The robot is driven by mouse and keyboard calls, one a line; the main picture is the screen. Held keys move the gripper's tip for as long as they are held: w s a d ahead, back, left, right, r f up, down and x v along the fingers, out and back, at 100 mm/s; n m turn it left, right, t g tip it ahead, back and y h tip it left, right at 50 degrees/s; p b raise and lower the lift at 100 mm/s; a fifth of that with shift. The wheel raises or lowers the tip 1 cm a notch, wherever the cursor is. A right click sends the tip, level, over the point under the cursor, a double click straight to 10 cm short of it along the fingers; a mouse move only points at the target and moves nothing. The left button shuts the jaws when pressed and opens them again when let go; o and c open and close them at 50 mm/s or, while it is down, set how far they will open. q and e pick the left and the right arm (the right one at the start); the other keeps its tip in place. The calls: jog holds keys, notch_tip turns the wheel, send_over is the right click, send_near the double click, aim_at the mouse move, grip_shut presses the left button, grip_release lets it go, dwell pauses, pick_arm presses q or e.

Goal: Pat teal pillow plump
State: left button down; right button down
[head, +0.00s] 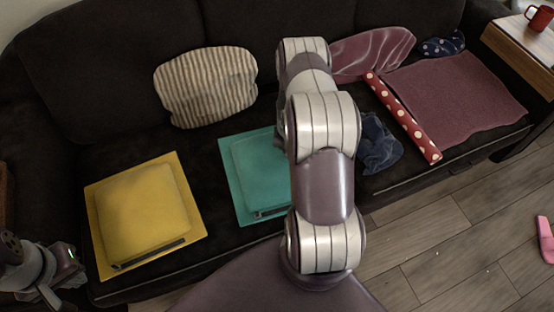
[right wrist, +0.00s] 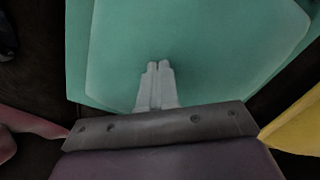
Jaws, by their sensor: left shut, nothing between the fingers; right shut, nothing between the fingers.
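The teal pillow (head: 262,172) lies flat on the dark sofa, with its right part hidden behind my right arm in the head view. In the right wrist view the teal pillow (right wrist: 200,45) fills most of the upper picture. My right gripper (right wrist: 158,66) is shut and empty, its fingertips together over the pillow; I cannot tell whether they touch it. The right gripper is hidden behind the arm in the head view. My left gripper (head: 62,284) is shut and empty at the lower left, beside the sofa's front left corner.
A yellow pillow (head: 142,215) lies left of the teal one. A striped cushion (head: 207,86) leans on the backrest. To the right lie a dark blue crumpled cloth (head: 378,146), a red dotted roll (head: 402,115) and a mauve blanket (head: 455,97). A red mug (head: 538,17) stands on a side table.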

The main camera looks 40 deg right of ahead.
notch_tip(320, 180, up, 3)
jog(key=p, duration=0.2)
jog(key=shift+f+p, duration=0.15)
jog(key=shift+p, duration=0.15)
jog(key=shift+f, duration=0.1)
